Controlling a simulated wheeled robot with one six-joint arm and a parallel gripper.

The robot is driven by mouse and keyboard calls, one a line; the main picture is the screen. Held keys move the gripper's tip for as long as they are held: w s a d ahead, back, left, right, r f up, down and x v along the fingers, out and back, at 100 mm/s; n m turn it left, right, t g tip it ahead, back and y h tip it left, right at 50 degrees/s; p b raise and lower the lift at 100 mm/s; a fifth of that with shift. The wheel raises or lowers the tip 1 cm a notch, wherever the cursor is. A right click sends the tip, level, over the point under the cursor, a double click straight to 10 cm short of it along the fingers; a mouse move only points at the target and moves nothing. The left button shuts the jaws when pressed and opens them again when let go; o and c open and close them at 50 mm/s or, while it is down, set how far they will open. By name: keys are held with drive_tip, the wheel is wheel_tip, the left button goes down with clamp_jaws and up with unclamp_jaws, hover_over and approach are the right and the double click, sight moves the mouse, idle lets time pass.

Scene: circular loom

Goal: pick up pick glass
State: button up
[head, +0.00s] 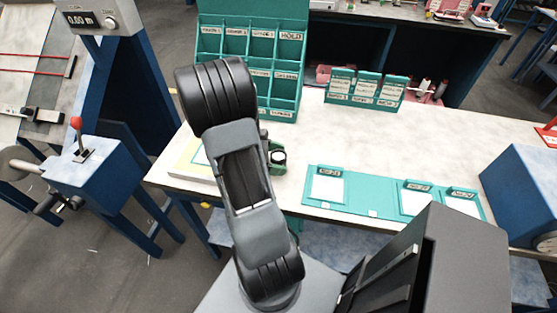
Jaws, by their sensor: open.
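A small dark round piece with a pale top (278,157), possibly the pick glass, sits at a small green holder (277,169) on the pale worktable (400,148). It is just right of my arm, which partly covers that spot. It is too small to identify surely. My arm rises through the middle of the head view, and my gripper is not visible, hidden behind the arm links or out of frame.
A green pigeonhole rack (252,52) and a green card holder (365,87) stand at the back. A green mat with white cards (380,198) lies at the front edge. A blue box (520,190) is at right. A red-knobbed lever (77,124) is at left. The table's middle is clear.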

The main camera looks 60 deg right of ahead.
drive_tip(key=shift+c, duration=0.3)
drive_tip(key=c, duration=1)
drive_tip(key=shift+r, duration=0.1)
